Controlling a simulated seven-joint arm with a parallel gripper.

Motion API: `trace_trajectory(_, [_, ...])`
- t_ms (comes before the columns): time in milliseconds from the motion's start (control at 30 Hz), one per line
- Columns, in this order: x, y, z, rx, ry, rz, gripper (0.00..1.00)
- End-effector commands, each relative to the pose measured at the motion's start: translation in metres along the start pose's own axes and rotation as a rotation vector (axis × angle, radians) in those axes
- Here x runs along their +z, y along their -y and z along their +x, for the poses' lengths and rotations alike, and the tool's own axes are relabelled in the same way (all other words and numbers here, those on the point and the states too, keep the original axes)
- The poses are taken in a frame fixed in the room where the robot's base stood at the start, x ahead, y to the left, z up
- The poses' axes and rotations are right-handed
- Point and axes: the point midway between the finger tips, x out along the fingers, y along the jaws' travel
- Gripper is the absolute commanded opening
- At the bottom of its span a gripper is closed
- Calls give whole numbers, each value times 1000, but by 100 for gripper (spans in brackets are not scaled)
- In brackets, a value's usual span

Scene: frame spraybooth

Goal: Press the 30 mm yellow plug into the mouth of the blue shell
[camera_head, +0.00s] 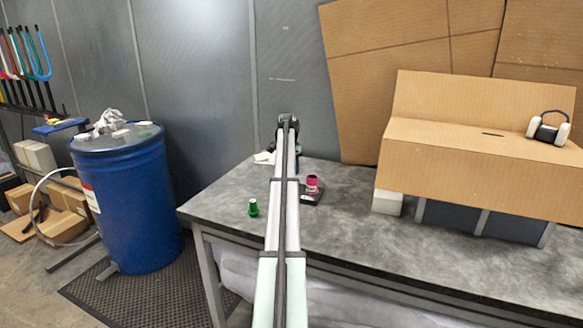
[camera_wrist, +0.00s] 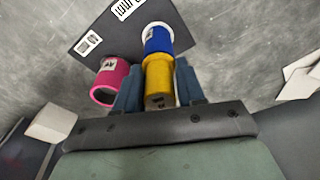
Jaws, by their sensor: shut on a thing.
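In the wrist view the yellow plug (camera_wrist: 158,80) is between the two blue-grey fingers of my gripper (camera_wrist: 158,88), which is shut on it. The blue shell (camera_wrist: 158,42), with a white rim at its far side, is directly beyond the plug. Their outlines meet in the picture; I cannot tell whether the plug touches the shell or is in its mouth. A magenta shell (camera_wrist: 108,80) lies left of the fingers, its open end showing. In the head view my arm hides the gripper, plug and blue shell.
A dark board with white printed labels (camera_wrist: 93,42) lies by the shells. The head view shows the magenta shell (camera_head: 312,182), a green piece (camera_head: 253,207) on the grey table (camera_head: 350,232), a cardboard box (camera_head: 470,165) at right and a blue drum (camera_head: 130,205) at left.

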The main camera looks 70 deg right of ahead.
Motion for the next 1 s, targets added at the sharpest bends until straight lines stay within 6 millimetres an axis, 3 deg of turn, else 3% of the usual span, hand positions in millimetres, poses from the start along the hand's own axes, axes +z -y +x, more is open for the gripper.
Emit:
trace_trajectory(167, [1, 0, 4, 1, 1, 0, 9])
trace_trajectory(200, [1, 0, 4, 1, 1, 0, 42])
trace_trajectory(467, [1, 0, 4, 1, 1, 0, 67])
trace_trajectory(767, [0, 0, 2, 0, 1, 0, 68])
trace_trajectory(1000, [0, 0, -24, 0, 0, 0, 68])
